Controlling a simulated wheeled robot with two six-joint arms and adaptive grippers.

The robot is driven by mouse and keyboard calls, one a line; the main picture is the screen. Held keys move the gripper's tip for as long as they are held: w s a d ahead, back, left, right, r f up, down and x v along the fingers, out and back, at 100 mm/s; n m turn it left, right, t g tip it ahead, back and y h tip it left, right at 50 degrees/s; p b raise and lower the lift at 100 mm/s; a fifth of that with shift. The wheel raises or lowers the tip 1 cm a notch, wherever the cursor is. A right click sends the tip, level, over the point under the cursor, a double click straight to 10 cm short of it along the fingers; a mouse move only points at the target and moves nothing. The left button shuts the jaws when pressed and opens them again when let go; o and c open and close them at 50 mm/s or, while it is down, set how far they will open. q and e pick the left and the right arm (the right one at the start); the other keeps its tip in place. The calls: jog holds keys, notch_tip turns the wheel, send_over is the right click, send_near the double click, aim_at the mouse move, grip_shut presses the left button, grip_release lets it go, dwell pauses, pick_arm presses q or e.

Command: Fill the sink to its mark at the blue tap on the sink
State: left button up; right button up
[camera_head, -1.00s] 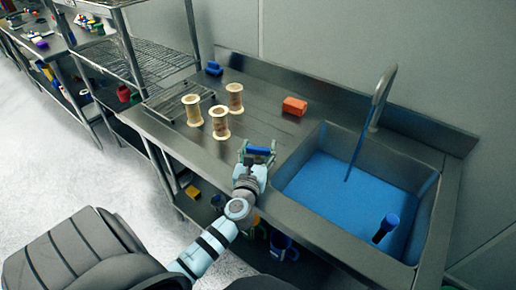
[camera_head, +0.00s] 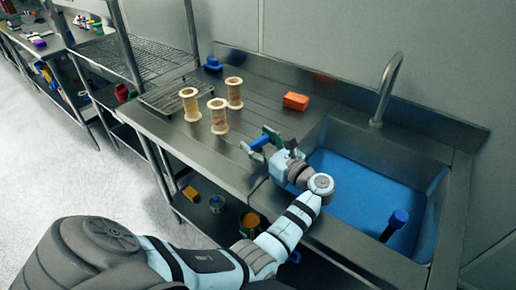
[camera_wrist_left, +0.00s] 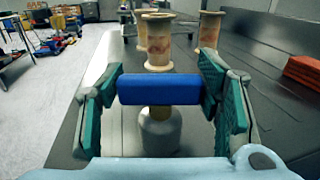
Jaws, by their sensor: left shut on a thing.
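The sink (camera_head: 448,205) holds blue water (camera_head: 350,192); a dark post with a blue top (camera_head: 398,218) stands in it. I cannot make out a fill mark. The grey spout (camera_head: 388,85) curves over the sink, with no stream below it. My left gripper (camera_head: 261,142) is shut on the blue tap handle (camera_wrist_left: 160,89), a bar on a short stem above a grey base (camera_wrist_left: 160,132), on the counter left of the sink. Its green-padded fingers are at the bar's two ends. My left forearm hides part of the sink's near left rim. My right gripper is not in view.
Three wooden spools (camera_head: 219,117) stand on the counter (camera_head: 165,128) left of the tap. An orange block (camera_head: 296,101) lies behind it, and a small blue object (camera_head: 212,65) is at the back left. A wire rack (camera_head: 150,60) stands at left.

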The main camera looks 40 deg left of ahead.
pick_arm(q)
jog(key=shift+n+g+b, duration=1.3)
jog(key=shift+g+b, duration=0.2)
jog(key=shift+g, duration=0.5)
jog(key=o, duration=1.2)
jog(key=d, duration=1.2)
jog(key=shift+w, duration=0.2)
